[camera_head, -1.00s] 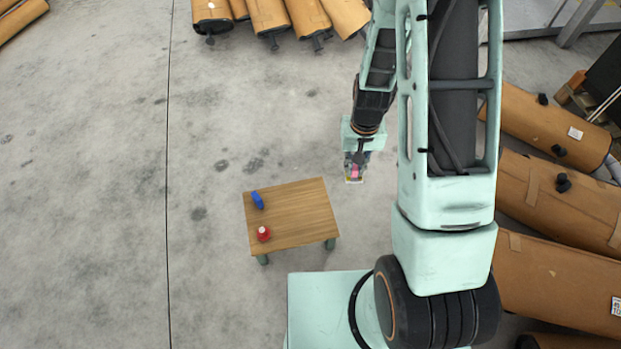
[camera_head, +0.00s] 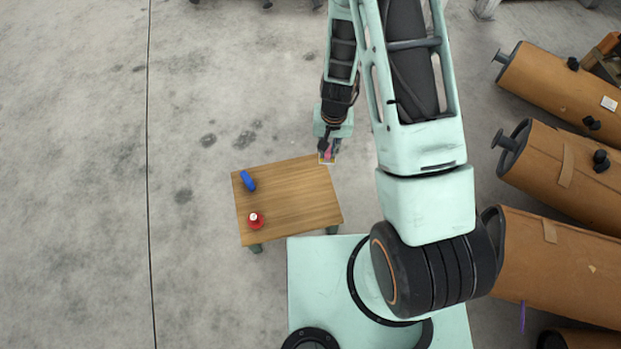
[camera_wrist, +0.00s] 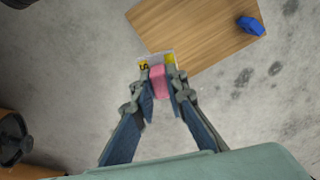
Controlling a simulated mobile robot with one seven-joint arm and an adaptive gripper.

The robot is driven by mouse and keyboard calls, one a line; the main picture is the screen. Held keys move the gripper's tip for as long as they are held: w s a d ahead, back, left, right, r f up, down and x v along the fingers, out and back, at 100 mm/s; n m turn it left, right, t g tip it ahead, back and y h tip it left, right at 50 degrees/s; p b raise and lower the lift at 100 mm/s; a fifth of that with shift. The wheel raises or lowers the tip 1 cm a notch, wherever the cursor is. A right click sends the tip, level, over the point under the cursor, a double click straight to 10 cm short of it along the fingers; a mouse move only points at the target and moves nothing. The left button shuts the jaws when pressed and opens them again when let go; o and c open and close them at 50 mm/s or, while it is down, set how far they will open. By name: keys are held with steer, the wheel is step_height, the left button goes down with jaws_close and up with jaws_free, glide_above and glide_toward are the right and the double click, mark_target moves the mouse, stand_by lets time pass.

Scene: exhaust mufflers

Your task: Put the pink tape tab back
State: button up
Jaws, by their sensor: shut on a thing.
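My gripper (camera_wrist: 160,86) is shut on the pink tape tab (camera_wrist: 157,82), which sits between its two fingers in the wrist view. A small pale card-like piece with yellow marks (camera_wrist: 143,65) shows just beyond the tab and fingertips. In the head view my gripper (camera_head: 327,152) holds the tab near the far right corner of the small wooden table (camera_head: 290,190). The card's edge seems to overlap that corner in the picture; I cannot tell the height between them.
A blue object (camera_head: 248,181) and a red object with a white top (camera_head: 256,220) stand on the table's left side. Its middle and right are clear. Large brown wrapped mufflers (camera_head: 565,175) lie at the right. Open concrete floor (camera_head: 80,180) lies left.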

steer(key=s+a+f+m+b, duration=0.1)
steer(key=a+f+b, duration=0.1)
steer(key=f+b, duration=0.65)
steer(key=s+a+f+b, duration=0.15)
steer(key=f+b, duration=0.25)
steer(key=f, duration=0.9)
steer(key=b, duration=0.5)
glide_above(310, 172)
steer(key=f, duration=0.9)
steer(key=shift+s+d+f, duration=0.1)
steer(key=shift+s+f, duration=0.1)
steer(key=shift+s, duration=0.05)
steer(key=shift+w+f, duration=0.15)
steer(key=shift+f, duration=0.1)
steer(key=shift+f+b, duration=0.65)
steer(key=shift+f, duration=0.8)
steer(key=shift+f, duration=0.1)
steer(key=shift+f, duration=0.15)
steer(key=o, duration=0.7)
steer(key=shift+o, duration=0.2)
